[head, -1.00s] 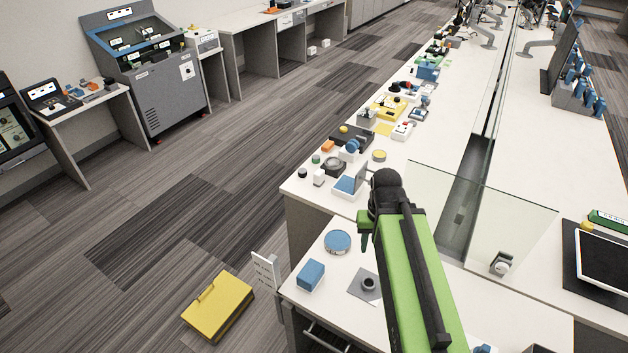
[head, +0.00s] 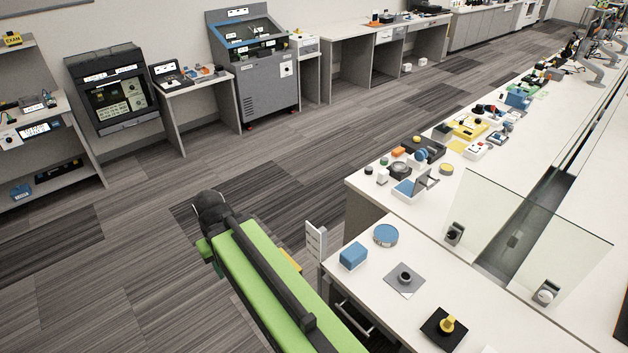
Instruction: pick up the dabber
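I cannot tell for certain which object is the dabber. On the near bench, a small yellow knobbed object (head: 447,324) stands on a black square pad (head: 437,334). A dark round piece (head: 404,276) sits on a grey square pad (head: 411,288) to its upper left. My green arm reaches up from the bottom, and my gripper (head: 210,262) hangs over the carpet, left of the bench and well apart from these objects. Its fingers are mostly hidden by the arm, so its opening does not show.
A blue box (head: 353,256) and a round blue tin (head: 386,235) share the near bench. A clear panel (head: 530,235) rises at its right. The far bench is crowded with small devices. A yellow case (head: 291,261) is mostly hidden behind my arm. Open carpet lies left.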

